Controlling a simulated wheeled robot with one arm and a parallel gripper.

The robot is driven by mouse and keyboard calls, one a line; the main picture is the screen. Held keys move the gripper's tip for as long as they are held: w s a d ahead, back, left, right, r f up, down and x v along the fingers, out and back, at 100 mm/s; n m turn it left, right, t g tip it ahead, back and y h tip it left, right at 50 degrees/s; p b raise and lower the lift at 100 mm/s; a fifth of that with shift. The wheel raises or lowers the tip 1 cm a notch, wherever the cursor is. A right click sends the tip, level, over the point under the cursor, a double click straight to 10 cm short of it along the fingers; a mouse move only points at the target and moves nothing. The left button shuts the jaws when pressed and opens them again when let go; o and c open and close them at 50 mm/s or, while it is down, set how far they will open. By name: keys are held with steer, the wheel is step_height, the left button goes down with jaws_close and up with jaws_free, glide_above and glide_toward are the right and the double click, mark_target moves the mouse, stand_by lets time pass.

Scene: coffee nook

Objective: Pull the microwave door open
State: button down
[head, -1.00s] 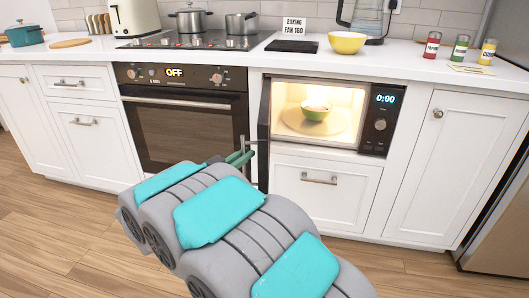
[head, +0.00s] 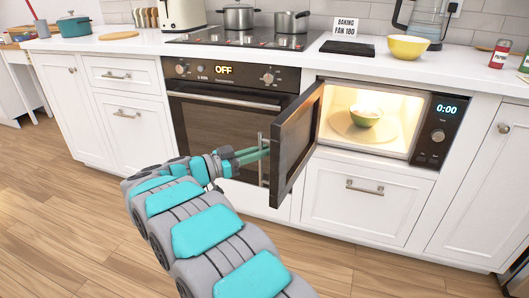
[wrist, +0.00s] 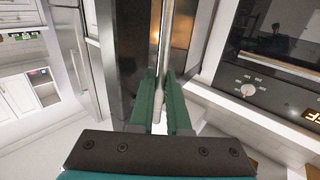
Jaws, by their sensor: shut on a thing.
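The microwave (head: 437,135) is set into the counter front, lit inside, with its display reading 0:00. Its dark door (head: 298,145) stands wide open, hinged at the left and jutting out toward me. A green bowl (head: 365,114) sits on the turntable inside. My gripper (head: 262,155) is at the outer side of the door, shut on the upright metal door handle (head: 262,172). In the wrist view the green fingers (wrist: 159,105) are on either side of the handle bar (wrist: 157,104). The door's edge hides part of the fingertips in the head view.
The oven (head: 228,120) is left of the microwave, behind my gripper. A white drawer (head: 362,200) is below the microwave. A yellow bowl (head: 408,48) and a sign (head: 345,28) stand on the counter. The wooden floor (head: 70,235) at left is clear.

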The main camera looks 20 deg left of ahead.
steer(key=shift+w, duration=0.1)
steer(key=c, duration=0.9)
jaws_free()
steer(key=shift+d, duration=0.1)
steer(key=v, duration=0.8)
steer(key=shift+w+b, duration=0.1)
steer(key=shift+b, duration=0.3)
